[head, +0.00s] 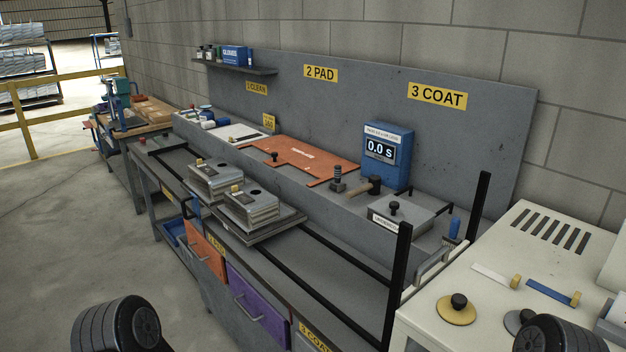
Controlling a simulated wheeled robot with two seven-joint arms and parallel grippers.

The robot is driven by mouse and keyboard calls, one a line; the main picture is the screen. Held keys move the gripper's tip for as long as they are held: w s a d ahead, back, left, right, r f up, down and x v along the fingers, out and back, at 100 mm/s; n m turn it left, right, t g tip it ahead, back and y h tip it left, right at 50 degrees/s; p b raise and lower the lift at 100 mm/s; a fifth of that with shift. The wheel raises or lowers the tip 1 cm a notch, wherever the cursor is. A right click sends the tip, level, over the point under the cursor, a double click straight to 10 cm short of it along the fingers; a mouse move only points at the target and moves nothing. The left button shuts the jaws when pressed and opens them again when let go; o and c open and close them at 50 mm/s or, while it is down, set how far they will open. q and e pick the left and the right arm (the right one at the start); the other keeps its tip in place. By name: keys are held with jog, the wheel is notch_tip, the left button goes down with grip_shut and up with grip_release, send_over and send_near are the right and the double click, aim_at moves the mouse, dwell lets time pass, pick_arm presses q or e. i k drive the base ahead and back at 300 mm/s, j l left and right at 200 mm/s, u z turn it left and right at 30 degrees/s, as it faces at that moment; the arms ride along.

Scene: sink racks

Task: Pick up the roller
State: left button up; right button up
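No item is clearly marked as the roller. A short tool with a dark cylindrical head and a wooden handle (360,189) lies on the raised ledge below the blue timer; it may be the roller or a mallet. A small upright blue piece (455,228) stands farther right, beside a light metal rack or tray (434,262); it could be a roller handle, but it is too small to tell. Neither of my grippers is in view. Only dark, rounded parts of my arms show at the bottom left and bottom right edges.
A grey lidded box (402,218) with a black knob and a dark upright post (398,270) stand near the tool. An orange mat (300,152) and stacked metal plates (250,207) lie left. A cream cabinet (500,240) stands right.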

aim_at(338, 186)
jog(key=i+j, duration=0.2)
jog(key=j, duration=0.3)
jog(key=i+j, duration=0.15)
jog(key=j, duration=0.35)
jog(key=i+j, duration=0.2)
jog(key=j, duration=0.3)
jog(key=i+j+z, duration=0.1)
jog(key=j, duration=0.4)
jog(key=i+j, duration=0.25)
jog(key=j, duration=0.3)
jog(key=i+j, duration=0.15)
jog(key=j, duration=0.35)
jog(key=i+j, duration=0.2)
jog(key=j, duration=0.3)
jog(key=i+j, duration=0.15)
jog(key=j, duration=0.4)
jog(key=l+z, duration=0.05)
